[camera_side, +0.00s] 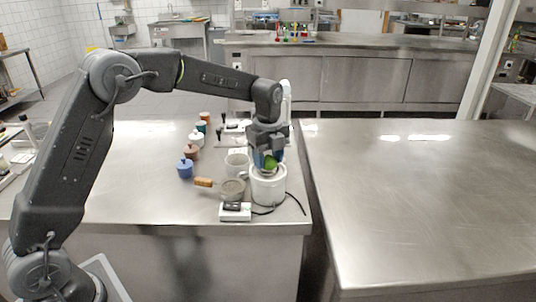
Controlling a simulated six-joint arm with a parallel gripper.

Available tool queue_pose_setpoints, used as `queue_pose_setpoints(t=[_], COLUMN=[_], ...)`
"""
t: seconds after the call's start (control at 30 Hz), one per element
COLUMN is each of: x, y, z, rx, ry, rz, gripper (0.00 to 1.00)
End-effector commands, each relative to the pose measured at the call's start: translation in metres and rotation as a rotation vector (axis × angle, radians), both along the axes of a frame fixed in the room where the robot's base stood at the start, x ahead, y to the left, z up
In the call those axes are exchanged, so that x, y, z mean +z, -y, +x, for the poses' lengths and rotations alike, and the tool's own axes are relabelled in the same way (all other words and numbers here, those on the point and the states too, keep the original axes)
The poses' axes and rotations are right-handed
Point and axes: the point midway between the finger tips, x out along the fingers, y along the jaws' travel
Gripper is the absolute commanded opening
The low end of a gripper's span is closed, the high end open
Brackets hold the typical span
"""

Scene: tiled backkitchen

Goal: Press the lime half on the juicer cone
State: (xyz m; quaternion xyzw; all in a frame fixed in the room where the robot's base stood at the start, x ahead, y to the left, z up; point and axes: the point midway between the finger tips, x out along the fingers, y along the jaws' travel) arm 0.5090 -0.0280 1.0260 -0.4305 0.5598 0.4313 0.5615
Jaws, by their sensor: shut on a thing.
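My gripper (268,154) points down near the right front part of the steel table. It is shut on the green lime half (270,162), which shows between the fingers. The white juicer (268,187) stands directly below, and the lime half is at its top. The cone is hidden behind the fingers, lime and rim, so I cannot tell whether the lime touches it.
A cup with a wooden handle (232,190) sits on a small white scale (235,212) left of the juicer. A white mug (236,164) is behind it. A blue jar (185,168) and several other jars stand further left. A black cord (291,205) lies at the right edge.

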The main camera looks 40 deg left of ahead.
Motion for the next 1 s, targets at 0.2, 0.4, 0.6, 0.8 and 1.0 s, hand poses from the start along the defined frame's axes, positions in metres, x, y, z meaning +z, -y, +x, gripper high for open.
queue_pose_setpoints(t=[0.2, 0.4, 0.6, 0.8, 1.0], x=[0.0, -0.0006, -0.0029, -0.0052, -0.0076], y=[0.0, 0.0, 0.0, 0.0, 0.0], z=[-0.0001, -0.0001, -0.0001, -0.0002, -0.0003], rx=[0.0, 0.0, 0.0, 0.0, 0.0], ry=[0.0, 0.0, -0.001, -0.001, -0.001], rz=[0.0, 0.0, 0.0, 0.0, 0.0], gripper=[0.31, 0.31, 0.31, 0.31, 0.31])
